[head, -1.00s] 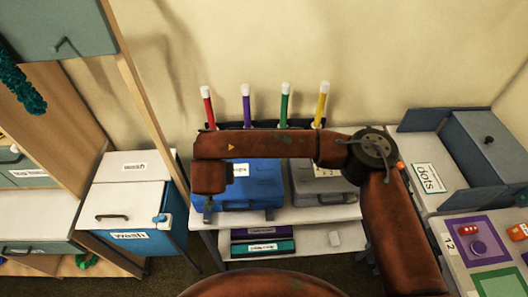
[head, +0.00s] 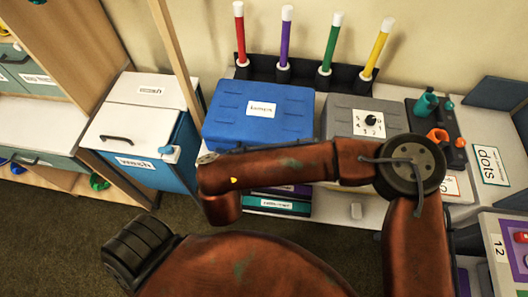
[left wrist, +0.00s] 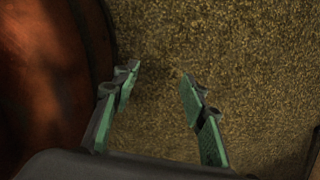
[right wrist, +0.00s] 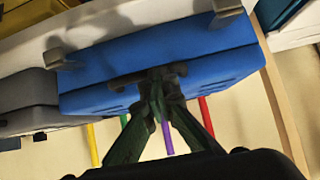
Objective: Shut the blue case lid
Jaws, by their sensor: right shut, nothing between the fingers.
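The blue case (head: 225,125) stands on the white table, its labelled lid (head: 290,100) facing up and lying down over the body. The case also shows in the right wrist view (right wrist: 110,65), with a dark seam, a dark handle and two grey latches (right wrist: 226,8) standing out from it. I see no wide gap at the seam. My right gripper (right wrist: 160,82) is shut and empty, its tips at the handle; I cannot tell whether they touch. In the head view my arm hides it. My left gripper (left wrist: 160,78) is open and empty above the carpet.
A grey case (head: 345,115) stands right of the blue one. Behind them a black rack (head: 303,75) holds several coloured sticks. Flat boxes (head: 278,206) lie on the shelf below. A blue and white wash cabinet (head: 170,150) stands to the left, with open carpet before it.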

